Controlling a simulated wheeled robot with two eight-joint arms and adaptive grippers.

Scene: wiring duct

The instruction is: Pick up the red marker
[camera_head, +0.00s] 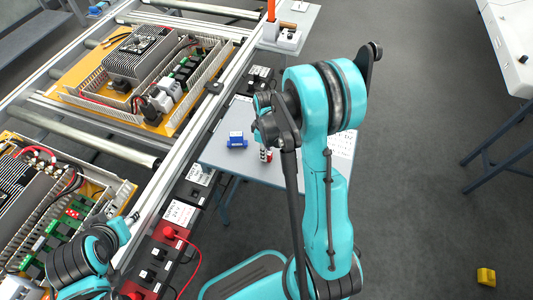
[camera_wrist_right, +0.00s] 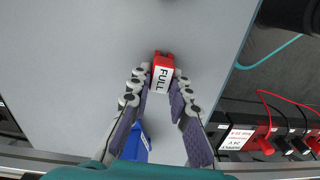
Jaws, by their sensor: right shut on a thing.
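The red marker (camera_wrist_right: 163,66) is a small red block with a white face reading "FULL". In the right wrist view it sits between the fingertips of my right gripper (camera_wrist_right: 160,82), which is shut on it. In the head view the red marker (camera_head: 265,155) shows as a small red and white shape over the grey table, just below my right gripper (camera_head: 265,143), which is mostly hidden by its own arm. I cannot tell whether the marker touches the table. Part of my left arm shows at the lower left of the head view, but its fingers do not show.
A blue block (camera_head: 237,141) stands on the grey table (camera_head: 222,157), left of the marker; it also shows in the wrist view (camera_wrist_right: 137,143). Orange panels (camera_head: 152,122) with wiring ducts lie on the rail frame at left. A yellow object (camera_head: 486,277) lies on the floor.

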